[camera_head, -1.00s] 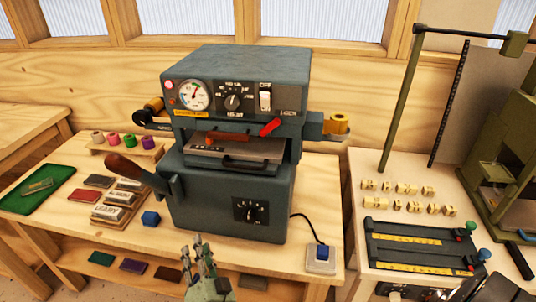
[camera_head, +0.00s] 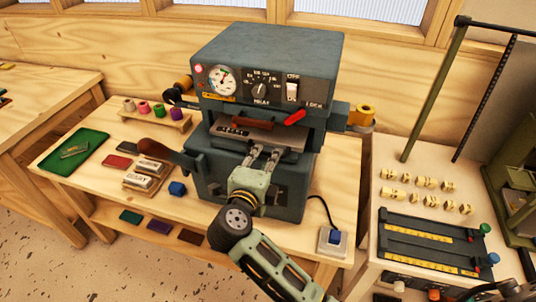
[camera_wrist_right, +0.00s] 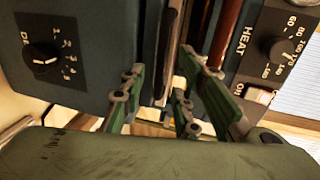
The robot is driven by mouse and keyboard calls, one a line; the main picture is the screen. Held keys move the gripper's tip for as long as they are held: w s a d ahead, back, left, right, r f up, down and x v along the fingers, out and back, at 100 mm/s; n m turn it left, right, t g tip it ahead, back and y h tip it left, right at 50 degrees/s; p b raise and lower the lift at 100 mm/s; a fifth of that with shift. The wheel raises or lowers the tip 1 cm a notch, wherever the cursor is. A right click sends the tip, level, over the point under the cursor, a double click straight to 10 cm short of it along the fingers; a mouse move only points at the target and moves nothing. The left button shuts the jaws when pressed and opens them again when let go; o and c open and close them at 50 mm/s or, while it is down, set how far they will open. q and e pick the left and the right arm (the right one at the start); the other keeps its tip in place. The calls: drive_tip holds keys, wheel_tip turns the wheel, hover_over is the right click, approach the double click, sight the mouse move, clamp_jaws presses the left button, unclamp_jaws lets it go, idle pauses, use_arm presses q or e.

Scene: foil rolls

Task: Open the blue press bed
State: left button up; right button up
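The blue-grey press (camera_head: 265,60) stands on the wooden table, with its dial and HEAT knob facing me. The press bed (camera_head: 268,136) is a grey plate inside its front slot, under a red-brown bar (camera_head: 252,124). The front edge of the bed is partly hidden by my right gripper. My right gripper (camera_head: 263,157) is in front of the slot, fingers apart and pointing at the bed's front. In the right wrist view, the open fingers (camera_wrist_right: 160,95) straddle a dark edge by the slot; contact cannot be told. My left gripper is not in view.
A green tray (camera_head: 75,150) lies further left. A foot switch (camera_head: 332,242) is at right. A second table holds a black rail fixture (camera_head: 425,240).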

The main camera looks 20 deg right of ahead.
drive_tip(key=shift+w+d+f, duration=0.15)
drive_tip(key=shift+w+d, duration=0.2)
drive_tip(key=shift+w, duration=0.2)
clamp_jaws()
